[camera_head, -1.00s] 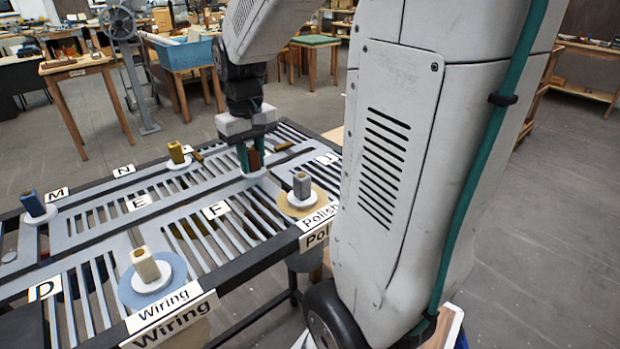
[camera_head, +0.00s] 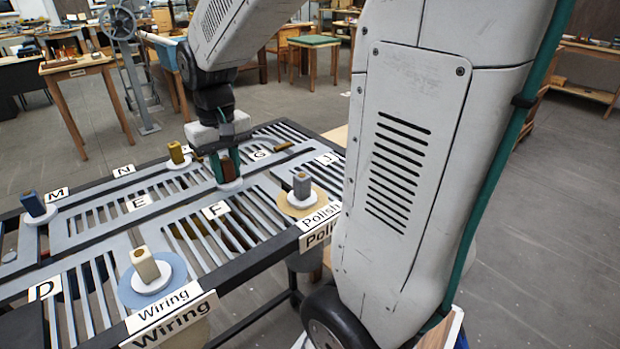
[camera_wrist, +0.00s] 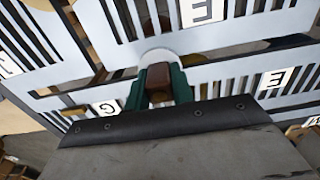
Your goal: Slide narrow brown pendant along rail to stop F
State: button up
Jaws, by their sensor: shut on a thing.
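The narrow brown pendant (camera_head: 228,168) is a brown block on a white round base, standing in a slot of the grey rail frame. My gripper (camera_head: 224,164) has its green fingers shut on it. In the wrist view, the brown block (camera_wrist: 155,81) sits between the green fingers (camera_wrist: 158,84), with its white base (camera_wrist: 158,56) beyond. The F label (camera_head: 214,210) lies just in front and slightly left of the pendant's base in the head view. In the wrist view a label, likely F (camera_wrist: 200,10), is near the top. The exact stop point is not distinguishable.
A grey pendant (camera_head: 301,186) stands on a tan disc by Polish (camera_head: 318,215). A cream pendant (camera_head: 145,265) stands on a blue disc by Wiring. Blue (camera_head: 36,207) and ochre (camera_head: 177,154) pendants stand farther back. Labels E (camera_head: 138,202) and G (camera_head: 261,155) mark other places.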

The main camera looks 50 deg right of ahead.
jog(key=shift+w+a, duration=0.25)
jog(key=shift+a, duration=0.7)
jog(key=shift+w+a, duration=0.2)
jog(key=shift+a, duration=0.75)
jog(key=shift+w+a, duration=0.25)
jog(key=shift+a, duration=0.7)
jog(key=o, duration=1)
notch_tip(320, 180, up, 8)
jog(key=shift+f, duration=0.1)
jog(key=s+a+f, duration=0.1)
jog(key=s, duration=0.5)
jog(key=s+a+f+n, duration=0.1)
jog(key=s+f, duration=0.1)
jog(key=s, duration=0.4)
jog(key=s+a+f+n, duration=0.1)
jog(key=s, duration=0.5)
jog(key=shift+s+f+t, duration=0.15)
jog(key=shift+t, duration=0.25)
jog(key=shift+s+n, duration=0.3)
